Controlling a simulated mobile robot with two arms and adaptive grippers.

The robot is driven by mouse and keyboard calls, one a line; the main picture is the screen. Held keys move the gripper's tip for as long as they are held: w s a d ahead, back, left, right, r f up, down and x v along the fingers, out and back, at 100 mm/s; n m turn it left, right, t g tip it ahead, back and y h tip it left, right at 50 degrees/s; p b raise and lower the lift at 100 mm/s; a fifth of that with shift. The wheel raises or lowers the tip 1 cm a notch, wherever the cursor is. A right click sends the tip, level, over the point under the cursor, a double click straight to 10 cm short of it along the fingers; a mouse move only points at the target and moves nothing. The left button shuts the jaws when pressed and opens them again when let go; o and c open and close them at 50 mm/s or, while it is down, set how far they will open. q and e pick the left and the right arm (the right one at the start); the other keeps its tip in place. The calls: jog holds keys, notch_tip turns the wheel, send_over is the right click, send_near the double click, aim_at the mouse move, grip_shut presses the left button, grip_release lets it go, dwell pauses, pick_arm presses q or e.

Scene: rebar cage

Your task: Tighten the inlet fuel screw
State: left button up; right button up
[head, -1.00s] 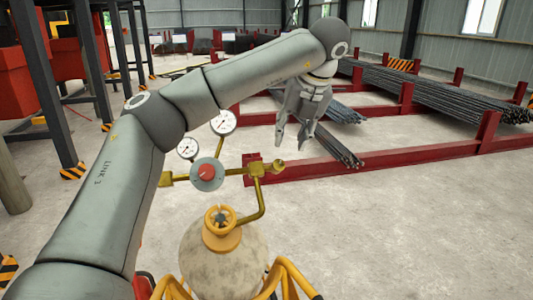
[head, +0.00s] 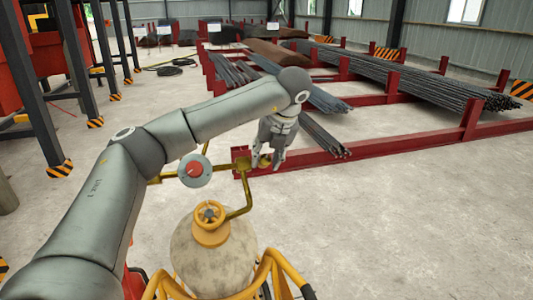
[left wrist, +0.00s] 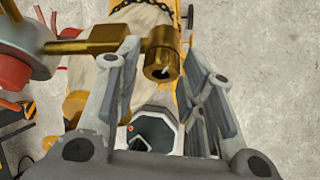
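The brass screw fitting (head: 264,161) is at the right end of a brass pipe above a round, pale tank (head: 214,258). In the left wrist view the fitting (left wrist: 162,66) shows its round end with a dark hole. My left gripper (head: 268,164) points down at the fitting. In the left wrist view my left gripper (left wrist: 163,62) is open, with one finger on each side of the fitting. I cannot tell whether either finger touches it. The right gripper is not in view.
A red knob on a grey disc (head: 195,170) sits left of the fitting. A red rack (head: 385,147) with rebar stands behind. The floor at right is clear.

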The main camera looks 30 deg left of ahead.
pick_arm(q)
jog(key=shift+w+a+f, duration=0.1)
jog(key=shift+f, duration=0.05)
jog(key=c, duration=0.7)
jog(key=shift+c, duration=0.2)
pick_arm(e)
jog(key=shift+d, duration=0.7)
